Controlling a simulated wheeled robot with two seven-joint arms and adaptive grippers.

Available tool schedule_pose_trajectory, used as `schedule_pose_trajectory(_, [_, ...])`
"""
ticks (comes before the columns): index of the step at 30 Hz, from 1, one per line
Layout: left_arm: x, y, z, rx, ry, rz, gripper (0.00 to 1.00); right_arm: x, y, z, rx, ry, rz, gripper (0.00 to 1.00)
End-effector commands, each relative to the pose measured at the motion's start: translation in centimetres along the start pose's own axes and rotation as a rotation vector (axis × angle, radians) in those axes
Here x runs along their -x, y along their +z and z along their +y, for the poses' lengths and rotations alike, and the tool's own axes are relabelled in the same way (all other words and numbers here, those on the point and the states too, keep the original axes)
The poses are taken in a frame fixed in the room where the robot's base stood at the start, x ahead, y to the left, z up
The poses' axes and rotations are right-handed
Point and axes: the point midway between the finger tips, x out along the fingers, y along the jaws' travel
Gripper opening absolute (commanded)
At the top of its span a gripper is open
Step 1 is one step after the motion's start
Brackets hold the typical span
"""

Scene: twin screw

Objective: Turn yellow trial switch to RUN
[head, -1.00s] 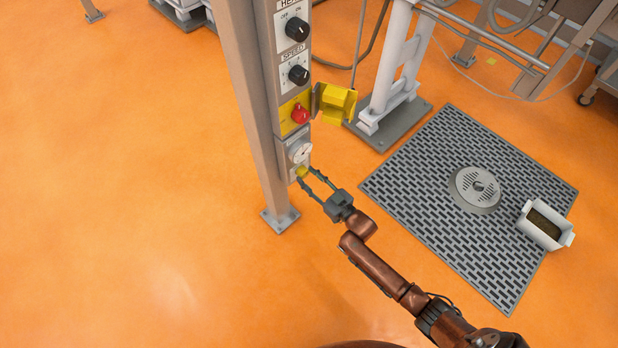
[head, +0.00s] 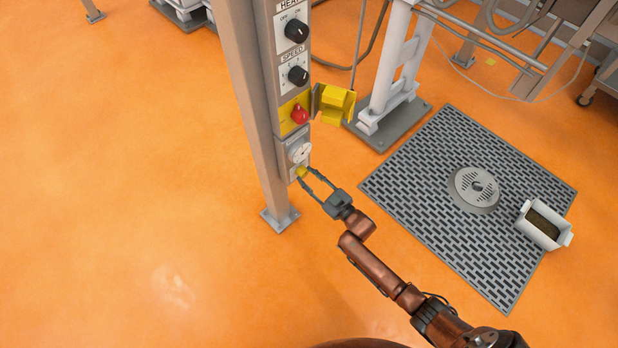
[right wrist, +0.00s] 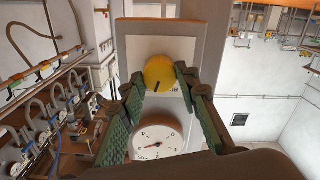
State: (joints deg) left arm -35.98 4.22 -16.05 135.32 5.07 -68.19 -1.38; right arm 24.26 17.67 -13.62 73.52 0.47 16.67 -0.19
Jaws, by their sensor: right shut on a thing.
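The yellow trial switch (head: 302,171) is the lowest control on the grey post panel. In the right wrist view it is a round yellow knob (right wrist: 159,72) with a dark pointer mark toward the lower left; the small lettering beside it is mostly hidden. My right gripper (head: 305,176) reaches the knob from the lower right in the head view, its two fingers on either side of it. In the right wrist view the green-padded fingers (right wrist: 158,88) flank the knob and are shut on it. My left gripper is not in view.
Above the switch are a white dial gauge (head: 300,152), a red knob (head: 299,114) on a yellow plate with an open yellow cover (head: 336,104), and black SPEED (head: 298,75) and HEAT (head: 297,30) knobs. A floor grate (head: 430,180) and white bin (head: 543,226) lie to the right.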

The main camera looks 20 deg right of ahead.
Motion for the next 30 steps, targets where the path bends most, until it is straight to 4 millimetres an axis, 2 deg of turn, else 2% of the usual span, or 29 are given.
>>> schedule_pose_trajectory(11, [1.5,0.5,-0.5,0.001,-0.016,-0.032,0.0,0.0,0.1,-0.2,0.354,-0.001,-0.002,0.05])
schedule_pose_trajectory(21, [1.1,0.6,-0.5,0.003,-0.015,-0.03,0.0,0.1,0.2,-0.3,0.635,-0.003,-0.001,0.05])
schedule_pose_trajectory(30, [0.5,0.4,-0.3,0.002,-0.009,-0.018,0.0,0.1,0.2,-0.3,0.784,-0.004,-0.001,0.05])
